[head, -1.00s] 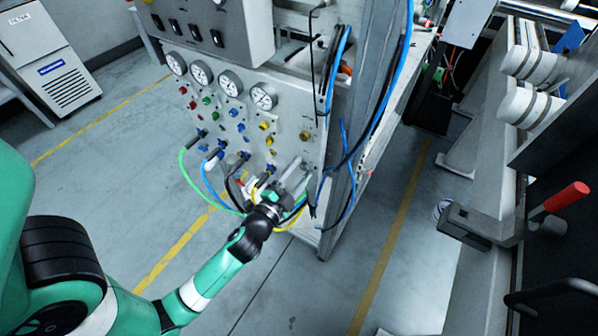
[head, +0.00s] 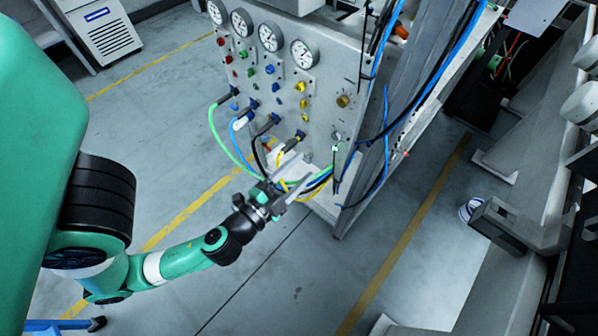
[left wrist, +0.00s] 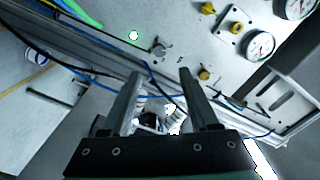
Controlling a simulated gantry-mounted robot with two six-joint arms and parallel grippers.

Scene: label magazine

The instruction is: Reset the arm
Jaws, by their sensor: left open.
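My left arm, green and black, comes in from the left in the head view. Its left gripper (head: 302,172) is open with nothing between its fingers, in front of the lower part of the grey gauge panel (head: 318,95). In the left wrist view the two parallel fingers (left wrist: 160,75) stand apart, with the edge of the panel and thin hoses behind them. From the head view I cannot tell how wide the gap to the panel is. My right gripper is not in view.
Green (head: 217,132), blue, black and yellow hoses hang from the panel's lower ports, close beside the gripper. Blue and black cables (head: 425,75) run down the panel's right side. Grey machinery (head: 525,215) stands at the right. The floor (head: 290,280) below the arm is clear.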

